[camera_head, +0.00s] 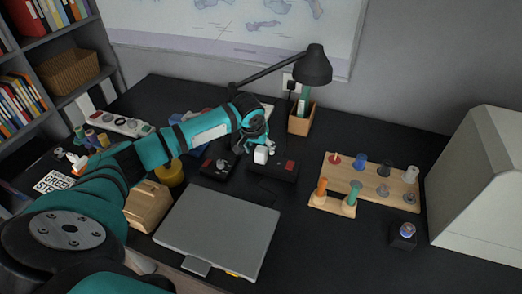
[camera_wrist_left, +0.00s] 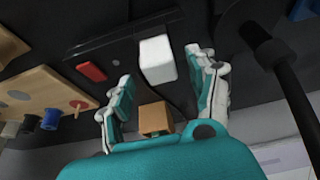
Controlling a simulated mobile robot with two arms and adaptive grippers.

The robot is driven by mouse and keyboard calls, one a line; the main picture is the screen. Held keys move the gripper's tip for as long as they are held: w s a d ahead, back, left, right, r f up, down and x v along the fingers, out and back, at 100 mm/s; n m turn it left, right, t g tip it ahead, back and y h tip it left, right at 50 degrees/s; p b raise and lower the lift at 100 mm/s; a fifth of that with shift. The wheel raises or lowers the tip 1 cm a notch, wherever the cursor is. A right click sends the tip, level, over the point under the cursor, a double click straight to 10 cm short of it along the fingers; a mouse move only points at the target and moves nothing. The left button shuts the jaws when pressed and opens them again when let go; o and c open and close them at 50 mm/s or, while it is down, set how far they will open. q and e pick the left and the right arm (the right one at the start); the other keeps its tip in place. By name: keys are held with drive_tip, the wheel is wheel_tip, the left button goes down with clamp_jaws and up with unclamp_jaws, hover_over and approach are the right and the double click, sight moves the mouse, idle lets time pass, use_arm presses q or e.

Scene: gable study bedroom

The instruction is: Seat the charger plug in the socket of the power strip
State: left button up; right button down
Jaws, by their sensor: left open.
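The charger plug is a white block (camera_head: 261,155) at the left end of a black power strip with a red switch (camera_head: 285,172). In the left wrist view the plug (camera_wrist_left: 158,60) shows between my fingers, over the strip (camera_wrist_left: 125,50). I cannot tell whether it is seated in a socket or only above it. My left gripper (camera_head: 254,146) is open just behind the plug; its spread fingers also show in the wrist view (camera_wrist_left: 163,75), with gaps on both sides of the plug. The socket is hidden. My right gripper is not in view.
A closed grey laptop (camera_head: 222,228) lies in front. A black box with a knob (camera_head: 218,168) is left of the strip. A wooden peg board (camera_head: 395,181) stands right. A black lamp (camera_head: 313,66) and a wooden pen holder (camera_head: 301,124) are behind.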

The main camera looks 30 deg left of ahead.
use_arm(q)
drive_tip(key=a+v, duration=0.1)
drive_tip(key=v, duration=0.8)
drive_tip(key=shift+d, duration=0.45)
